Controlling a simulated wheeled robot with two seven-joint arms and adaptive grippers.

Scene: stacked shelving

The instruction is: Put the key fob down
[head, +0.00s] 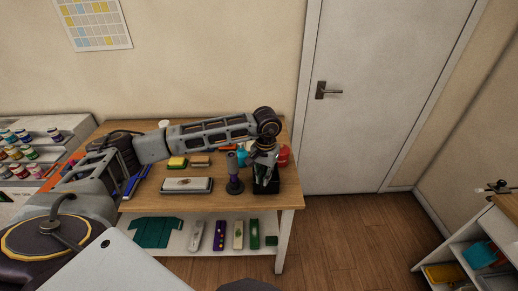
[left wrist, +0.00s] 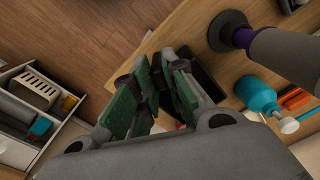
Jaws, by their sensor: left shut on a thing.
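My left gripper (head: 266,182) points down over a small black tray (head: 284,186) near the right front of the wooden table. In the left wrist view its green-padded fingers (left wrist: 155,90) are close together, over the same dark tray (left wrist: 206,76). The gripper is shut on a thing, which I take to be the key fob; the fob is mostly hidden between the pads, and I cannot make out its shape. I cannot tell whether it touches the tray. My right gripper is not in view.
A dark upright tool with a round base (head: 235,186) stands just left of the tray. A teal bottle (head: 242,158) and a red object (head: 284,154) stand behind. A grey block (head: 187,185) lies further left. The table's right edge (head: 298,190) is close; a lower shelf holds several items.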

